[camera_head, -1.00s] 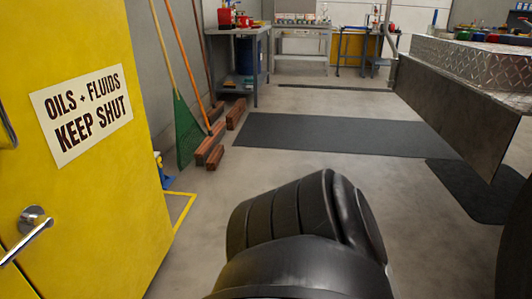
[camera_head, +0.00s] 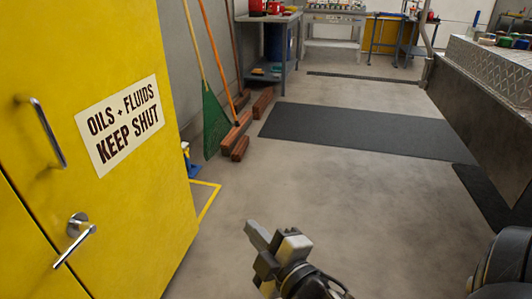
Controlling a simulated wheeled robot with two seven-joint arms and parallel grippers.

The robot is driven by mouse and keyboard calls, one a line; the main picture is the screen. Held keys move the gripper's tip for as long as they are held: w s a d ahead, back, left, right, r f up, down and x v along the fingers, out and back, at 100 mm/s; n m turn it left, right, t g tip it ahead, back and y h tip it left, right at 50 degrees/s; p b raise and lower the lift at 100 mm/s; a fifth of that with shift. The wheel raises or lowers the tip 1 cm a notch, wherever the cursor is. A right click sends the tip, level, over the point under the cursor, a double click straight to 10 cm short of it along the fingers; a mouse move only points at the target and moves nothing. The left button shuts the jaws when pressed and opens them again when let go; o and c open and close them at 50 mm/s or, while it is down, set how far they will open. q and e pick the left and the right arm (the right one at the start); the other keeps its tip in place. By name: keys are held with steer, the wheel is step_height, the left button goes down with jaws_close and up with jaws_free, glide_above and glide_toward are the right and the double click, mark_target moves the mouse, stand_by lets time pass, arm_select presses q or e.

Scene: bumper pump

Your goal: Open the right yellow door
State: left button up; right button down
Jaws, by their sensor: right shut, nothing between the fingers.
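The right yellow door (camera_head: 140,205) stands at the left of the head view and looks shut. It bears a white sign (camera_head: 120,126) reading "OILS + FLUIDS KEEP SHUT". A metal lever handle (camera_head: 76,240) sits low on the door, tilted down to the left. A vertical metal pull bar (camera_head: 42,133) is above it. A seam with another yellow panel (camera_head: 25,255) runs at the lower left. My right gripper (camera_head: 258,236) is at the bottom middle, shut and empty, over the floor, to the right of the handle and apart from the door. My left gripper is out of view.
A green broom (camera_head: 214,122) and poles lean on the wall beyond the door, near brick-coloured blocks (camera_head: 236,132). A dark mat (camera_head: 350,132) lies on the floor. A metal-topped bench (camera_head: 490,75) stands at the right. The floor between is clear.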

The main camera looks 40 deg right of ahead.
arm_select(q)
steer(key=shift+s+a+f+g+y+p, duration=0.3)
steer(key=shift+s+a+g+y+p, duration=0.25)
steer(key=shift+p, duration=0.3)
arm_select(e)
steer(key=w+d+r+n+h, duration=0.1)
steer(key=w+d+n, duration=0.3)
steer(key=w+d, duration=0.4)
steer(key=shift+w+d+r+n, duration=0.25)
steer(key=shift+w+r, duration=0.25)
steer(key=shift+w, duration=0.75)
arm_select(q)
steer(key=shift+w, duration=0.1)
arm_select(e)
steer(key=shift+a, duration=0.1)
